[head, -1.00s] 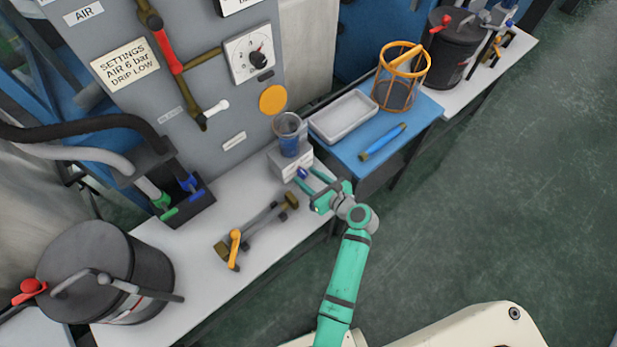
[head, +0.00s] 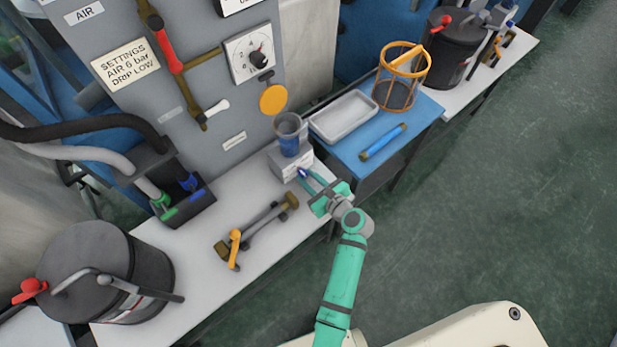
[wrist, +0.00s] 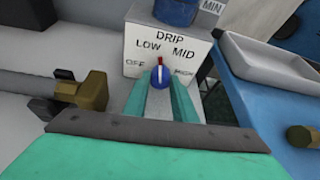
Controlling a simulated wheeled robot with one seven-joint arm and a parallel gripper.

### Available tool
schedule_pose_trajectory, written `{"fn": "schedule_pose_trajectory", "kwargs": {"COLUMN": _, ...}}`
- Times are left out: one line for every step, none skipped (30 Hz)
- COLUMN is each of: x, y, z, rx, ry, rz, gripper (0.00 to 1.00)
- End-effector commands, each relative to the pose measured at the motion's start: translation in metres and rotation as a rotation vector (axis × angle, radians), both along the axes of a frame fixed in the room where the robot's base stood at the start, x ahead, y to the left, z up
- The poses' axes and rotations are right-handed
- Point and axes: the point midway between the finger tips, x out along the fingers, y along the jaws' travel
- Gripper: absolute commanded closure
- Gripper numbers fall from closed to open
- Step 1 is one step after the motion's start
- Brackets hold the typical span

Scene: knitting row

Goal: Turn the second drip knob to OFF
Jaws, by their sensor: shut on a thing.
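The drip box (wrist: 142,52) is a white block marked DRIP, with OFF, LOW, MID and HIGH around its knob. It also shows on the bench in the head view (head: 282,166). The blue drip knob (wrist: 160,80) sits on its front face. Its white pointer with a red mark (wrist: 159,64) points about straight up, between LOW and MID. OFF is at the left of the knob. My gripper (wrist: 160,88) has its teal fingers on both sides of the knob and is shut on it. In the head view my gripper (head: 306,178) reaches the box front from the lower right.
A blue cup (head: 289,136) stands on the box. A brass-ended rod (head: 262,222) with an orange lever lies on the bench to the left. A white tray (head: 343,117), a blue-and-yellow tool (head: 384,142) and an orange cage (head: 400,77) are on the blue table.

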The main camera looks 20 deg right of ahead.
Motion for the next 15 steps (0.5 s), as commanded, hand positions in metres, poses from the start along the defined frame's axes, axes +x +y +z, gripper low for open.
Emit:
{"fn": "schedule_pose_trajectory", "kwargs": {"x": -0.0012, "y": 0.001, "z": -0.0009, "rx": -0.035, "ry": -0.011, "rz": 0.0, "gripper": 0.98}}
{"fn": "schedule_pose_trajectory", "kwargs": {"x": -0.0013, "y": 0.0011, "z": -0.001, "rx": -0.059, "ry": -0.02, "rz": 0.0, "gripper": 0.98}}
{"fn": "schedule_pose_trajectory", "kwargs": {"x": -0.0015, "y": 0.0013, "z": -0.0011, "rx": -0.092, "ry": -0.032, "rz": 0.0, "gripper": 0.98}}
{"fn": "schedule_pose_trajectory", "kwargs": {"x": -0.0014, "y": 0.0011, "z": -0.0009, "rx": -0.117, "ry": -0.041, "rz": -0.001, "gripper": 0.98}}
{"fn": "schedule_pose_trajectory", "kwargs": {"x": -0.0015, "y": 0.0015, "z": -0.0012, "rx": -0.141, "ry": -0.05, "rz": -0.001, "gripper": 0.98}}
{"fn": "schedule_pose_trajectory", "kwargs": {"x": -0.0017, "y": 0.0017, "z": -0.0015, "rx": -0.175, "ry": -0.063, "rz": -0.002, "gripper": 0.98}}
{"fn": "schedule_pose_trajectory", "kwargs": {"x": -0.0018, "y": 0.0021, "z": -0.0018, "rx": -0.2, "ry": -0.071, "rz": -0.001, "gripper": 0.98}}
{"fn": "schedule_pose_trajectory", "kwargs": {"x": -0.0019, "y": 0.0024, "z": -0.0019, "rx": -0.224, "ry": -0.08, "rz": -0.001, "gripper": 0.98}}
{"fn": "schedule_pose_trajectory", "kwargs": {"x": -0.0018, "y": 0.0024, "z": -0.0018, "rx": -0.257, "ry": -0.092, "rz": -0.001, "gripper": 0.98}}
{"fn": "schedule_pose_trajectory", "kwargs": {"x": -0.0019, "y": 0.0026, "z": -0.0019, "rx": -0.28, "ry": -0.1, "rz": -0.001, "gripper": 0.98}}
{"fn": "schedule_pose_trajectory", "kwargs": {"x": -0.0018, "y": 0.0024, "z": -0.0018, "rx": -0.304, "ry": -0.109, "rz": -0.002, "gripper": 0.98}}
{"fn": "schedule_pose_trajectory", "kwargs": {"x": -0.002, "y": 0.0027, "z": -0.0022, "rx": -0.334, "ry": -0.12, "rz": -0.001, "gripper": 0.98}}
{"fn": "schedule_pose_trajectory", "kwargs": {"x": -0.0021, "y": 0.0027, "z": -0.0022, "rx": -0.356, "ry": -0.128, "rz": -0.002, "gripper": 0.98}}
{"fn": "schedule_pose_trajectory", "kwargs": {"x": -0.0023, "y": 0.003, "z": -0.0026, "rx": -0.378, "ry": -0.135, "rz": -0.001, "gripper": 0.98}}
{"fn": "schedule_pose_trajectory", "kwargs": {"x": -0.0022, "y": 0.003, "z": -0.0027, "rx": -0.405, "ry": -0.145, "rz": -0.002, "gripper": 0.98}}
